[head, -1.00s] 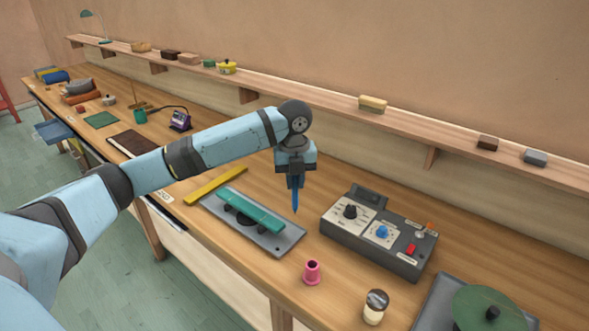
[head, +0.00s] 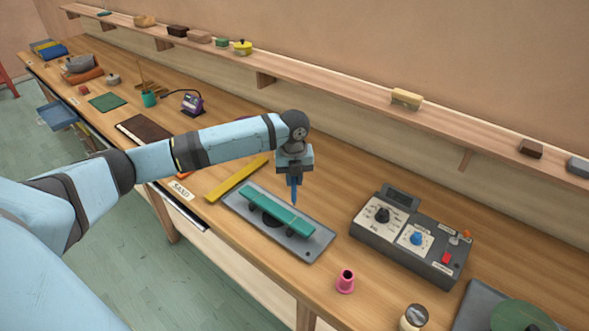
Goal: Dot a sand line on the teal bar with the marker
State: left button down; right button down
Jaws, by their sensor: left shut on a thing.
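The teal bar (head: 275,210) lies across dark supports on a grey tray (head: 316,246) on the wooden bench. My left gripper (head: 295,182) points down and is shut on the blue marker (head: 294,194). The marker is upright, tip down, over the far side of the bar. I cannot tell whether its tip touches the bar. No sand line can be made out on the bar's top. My right gripper is not in view.
A grey control box (head: 412,240) with knobs stands to the right. A pink cup (head: 345,281) and a small jar (head: 413,318) stand near the front edge. A shelf (head: 330,91) runs behind.

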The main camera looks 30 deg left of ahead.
aim_at(293, 195)
pick_arm(q)
jog(key=shift+f+b, duration=0.3)
jog(key=shift+f, duration=0.3)
notch_tip(293, 195, down, 4)
jog(key=b, duration=0.2)
jog(key=shift+r+b, duration=0.2)
jog(key=shift+b, duration=0.15)
jog(key=shift+f+b, duration=0.55)
jog(key=shift+f, duration=0.05)
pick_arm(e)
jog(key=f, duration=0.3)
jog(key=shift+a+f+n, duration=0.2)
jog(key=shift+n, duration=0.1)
pick_arm(q)
jog(key=shift+r, duration=0.1)
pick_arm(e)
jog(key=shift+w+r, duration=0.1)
pick_arm(q)
jog(key=shift+p, duration=1)
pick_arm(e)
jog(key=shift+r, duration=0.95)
pick_arm(q)
jog(key=shift+f, duration=0.65)
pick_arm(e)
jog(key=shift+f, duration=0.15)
